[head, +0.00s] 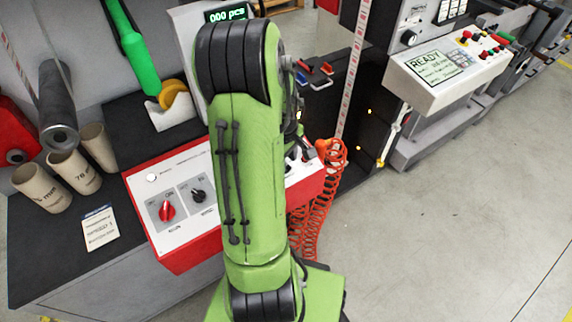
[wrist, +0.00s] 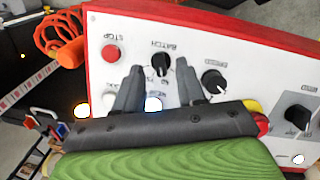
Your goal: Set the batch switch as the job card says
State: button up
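The batch switch (wrist: 160,62) is a small black knob on the white panel, under an upside-down BATCH label in the wrist view. My gripper (wrist: 159,68) is open, one finger to each side of the knob in the picture; I cannot tell whether either finger touches it. The knob's setting is too small to read. In the head view my arm hides the gripper and the batch switch. A white printed card (head: 100,228), perhaps the job card, lies on the dark bench top at left; its text is too small to read.
The red-edged control panel (head: 180,255) has a red knob (head: 167,210) and a black knob (head: 198,196). A red STOP button (wrist: 110,52) and another black knob (wrist: 213,81) flank the batch switch. An orange coiled hose (head: 318,190) hangs beside the panel. Cardboard cores (head: 72,172) stand at left.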

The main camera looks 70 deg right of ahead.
jog(key=shift+f, duration=0.95)
grip_shut()
